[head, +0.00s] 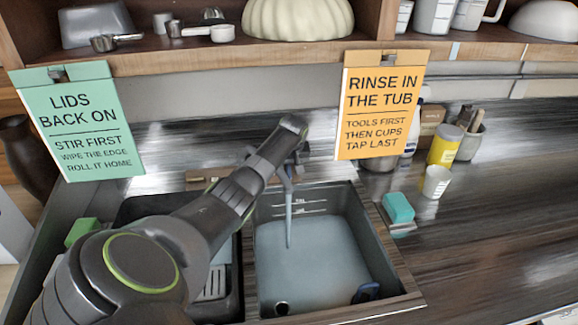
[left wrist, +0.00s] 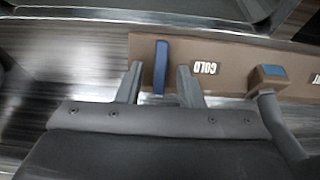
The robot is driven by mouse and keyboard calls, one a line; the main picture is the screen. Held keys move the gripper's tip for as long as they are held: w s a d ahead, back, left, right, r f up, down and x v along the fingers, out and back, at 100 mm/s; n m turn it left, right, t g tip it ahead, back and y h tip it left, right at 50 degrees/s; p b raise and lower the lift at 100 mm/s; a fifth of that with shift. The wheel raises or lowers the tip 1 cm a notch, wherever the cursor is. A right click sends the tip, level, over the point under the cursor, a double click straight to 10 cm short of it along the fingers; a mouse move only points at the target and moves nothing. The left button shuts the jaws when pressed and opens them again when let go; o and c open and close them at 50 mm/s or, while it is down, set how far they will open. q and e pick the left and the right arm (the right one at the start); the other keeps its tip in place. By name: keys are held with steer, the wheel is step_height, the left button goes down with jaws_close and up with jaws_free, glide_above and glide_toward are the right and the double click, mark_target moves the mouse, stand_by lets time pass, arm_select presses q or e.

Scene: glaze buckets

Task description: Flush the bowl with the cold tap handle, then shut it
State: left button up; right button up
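The blue cold tap handle (left wrist: 160,68) stands upright in the left wrist view, beside an upside-down COLD label (left wrist: 207,67). My left gripper (left wrist: 158,78) is open, its fingers on either side of the handle with a visible gap at each side. In the head view my left gripper (head: 293,130) is over the back of the sink, and the arm hides much of the tap. Below the tap spout (head: 284,178) a thin bluish stream (head: 289,222) runs down into the bowl (head: 376,232), which holds cloudy blue-grey water. My right gripper is out of view.
The spout block (left wrist: 268,78) stands close to the fingers in the wrist view. Two hanging signs (head: 381,104) and a loaded shelf (head: 200,58) are above. The right counter is mostly clear.

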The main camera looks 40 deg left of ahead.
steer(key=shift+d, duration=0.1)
arm_select(q)
jaws_close()
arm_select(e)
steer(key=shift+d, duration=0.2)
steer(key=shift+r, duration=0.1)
arm_select(q)
steer(key=shift+w+d+r+m+p, duration=0.1)
steer(key=shift+r+m+p, duration=0.05)
steer(key=shift+m+p, duration=0.55)
steer(key=m+p, duration=0.1)
steer(key=m, duration=0.1)
steer(key=shift+m+g+y, duration=0.3)
steer(key=shift+m+y, duration=0.1)
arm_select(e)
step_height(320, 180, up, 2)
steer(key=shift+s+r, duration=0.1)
arm_select(q)
jaws_free()
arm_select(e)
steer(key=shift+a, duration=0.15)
